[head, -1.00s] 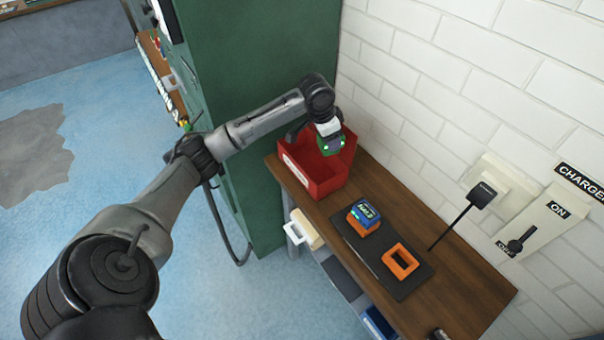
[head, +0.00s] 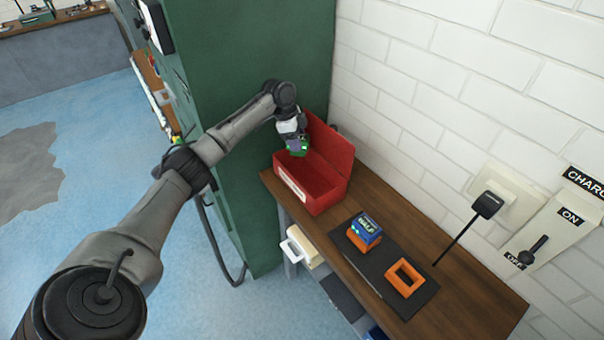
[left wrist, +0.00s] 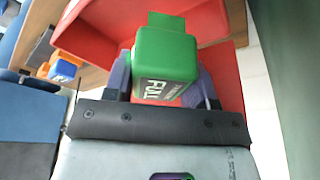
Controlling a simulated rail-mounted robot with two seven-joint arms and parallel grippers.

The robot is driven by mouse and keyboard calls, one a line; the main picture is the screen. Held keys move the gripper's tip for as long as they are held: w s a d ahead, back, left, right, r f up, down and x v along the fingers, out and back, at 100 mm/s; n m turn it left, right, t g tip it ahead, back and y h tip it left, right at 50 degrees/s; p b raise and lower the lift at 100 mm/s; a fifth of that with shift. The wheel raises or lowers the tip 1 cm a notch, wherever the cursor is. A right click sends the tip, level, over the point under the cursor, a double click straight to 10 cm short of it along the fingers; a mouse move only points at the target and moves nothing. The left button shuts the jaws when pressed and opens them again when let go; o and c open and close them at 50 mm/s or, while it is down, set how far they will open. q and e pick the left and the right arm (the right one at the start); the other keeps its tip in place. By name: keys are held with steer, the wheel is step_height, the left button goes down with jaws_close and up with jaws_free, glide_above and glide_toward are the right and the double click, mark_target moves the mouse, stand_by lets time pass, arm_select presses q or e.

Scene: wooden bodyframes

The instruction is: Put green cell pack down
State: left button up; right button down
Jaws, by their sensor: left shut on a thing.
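The green cell pack (left wrist: 165,60), with a dark label reading "FULL", is held between the fingers of my left gripper (left wrist: 165,88). In the head view the green pack (head: 297,147) hangs at the left gripper (head: 293,138), over the back left part of the red bin (head: 318,202). The red bin also shows behind the pack in the left wrist view (left wrist: 90,35). The bin stands open on the wooden table, and the part of its floor that shows is empty. I cannot tell whether the pack touches the bin. My right gripper does not show.
A black charger mat (head: 385,275) holds a blue pack (head: 365,226) in one orange frame and an empty orange frame (head: 405,278). A black lever (head: 487,205) and an ON/OFF switch (head: 530,250) are on the brick wall. A green cabinet (head: 260,60) stands close behind the arm.

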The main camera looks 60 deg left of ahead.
arm_select(q)
step_height(320, 180, down, 9)
steer(key=shift+d+f+b, duration=0.1)
steer(key=shift+f+b, duration=0.05)
steer(key=shift+b, duration=0.3)
steer(key=shift+f, duration=0.15)
steer(key=o, duration=1)
steer(key=shift+p+v, duration=0.4)
steer(key=shift+v, duration=3.55)
